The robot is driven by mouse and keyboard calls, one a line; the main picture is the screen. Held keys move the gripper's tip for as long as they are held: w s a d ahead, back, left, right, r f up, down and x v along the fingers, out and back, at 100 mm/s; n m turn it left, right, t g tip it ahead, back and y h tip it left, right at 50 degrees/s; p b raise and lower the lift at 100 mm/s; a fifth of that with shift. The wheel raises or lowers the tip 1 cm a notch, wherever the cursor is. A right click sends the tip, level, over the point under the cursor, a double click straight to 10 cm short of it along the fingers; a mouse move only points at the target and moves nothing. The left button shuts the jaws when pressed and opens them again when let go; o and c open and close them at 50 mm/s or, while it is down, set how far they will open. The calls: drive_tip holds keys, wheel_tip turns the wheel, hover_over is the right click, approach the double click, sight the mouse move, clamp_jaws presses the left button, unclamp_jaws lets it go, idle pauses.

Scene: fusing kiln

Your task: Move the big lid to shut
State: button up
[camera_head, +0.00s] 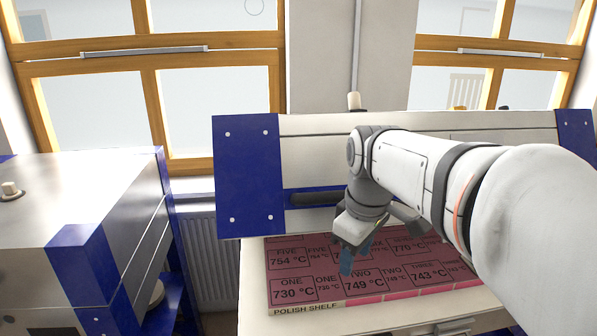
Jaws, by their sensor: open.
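The big lid (300,150) is a wide white panel with blue end plates, standing raised behind a pale work surface in the head view. A dark bar handle (315,198) runs along its lower front on a blue strip, and my arm hides part of it. My gripper (346,262) points down in front of the lid, just right of and below the visible part of the handle. It is open, and nothing shows held in it. I cannot tell whether it touches anything.
A pink board (300,284) printed with temperatures lies below my gripper on the pale surface (252,300). A white and blue cabinet (75,200) with a knob (10,189) stands at the left. A radiator (210,255) shows in the gap between, below the windows.

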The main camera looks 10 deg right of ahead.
sight(343, 191)
drive_tip(key=w+r+n+p, duration=0.1)
drive_tip(key=w+r+n, duration=0.2)
drive_tip(key=r, duration=0.2)
drive_tip(key=w+r+n+p, duration=0.1)
drive_tip(key=w+r+n, duration=0.2)
drive_tip(key=r, duration=0.1)
drive_tip(key=w+r+n+p, duration=0.1)
drive_tip(key=w+r+n, duration=0.2)
drive_tip(key=r, duration=0.2)
drive_tip(key=shift+w+r+n+g, duration=0.3)
drive_tip(key=shift+w+r, duration=0.05)
drive_tip(key=shift+w, duration=0.2)
drive_tip(key=f, duration=0.7)
drive_tip(key=shift+w+f+p, duration=0.25)
drive_tip(key=shift+w+p, duration=0.05)
drive_tip(key=shift+c, duration=0.6)
clamp_jaws()
